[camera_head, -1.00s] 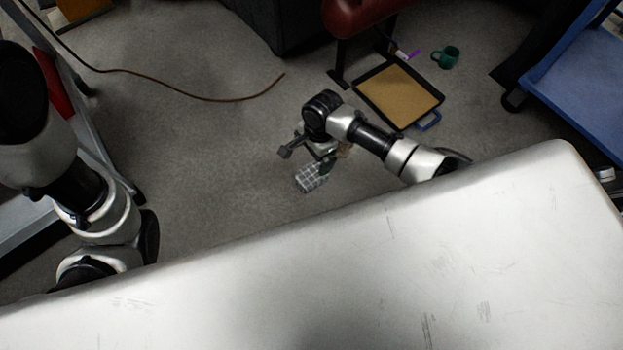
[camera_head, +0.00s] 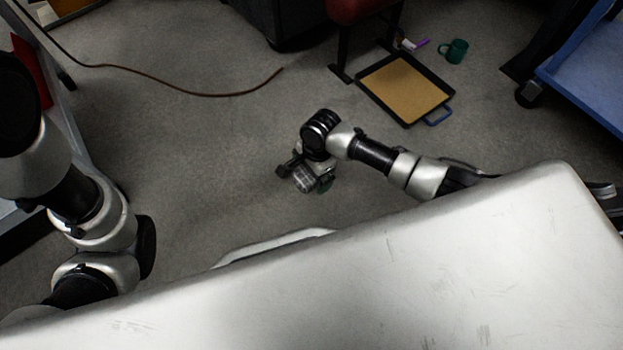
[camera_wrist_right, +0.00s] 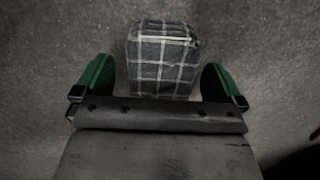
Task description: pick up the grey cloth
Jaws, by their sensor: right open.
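In the right wrist view the cloth (camera_wrist_right: 163,58) lies between the two green fingers of my right gripper (camera_wrist_right: 160,82), with a gap on each side. My right gripper (camera_head: 304,180) is open and over the cloth in the head view, hiding part of it. Whether the fingers reach down to the floor cannot be told. My left arm comes in at the left of the head view, but its gripper is not seen.
A black-rimmed tray (camera_head: 405,88) with a tan bottom lies beyond my right arm, with a green mug (camera_head: 453,50) and a purple marker (camera_head: 420,43) behind it. A blue cart (camera_head: 590,80) stands at right. A brown cable (camera_head: 200,94) crosses the floor, which is otherwise open at left.

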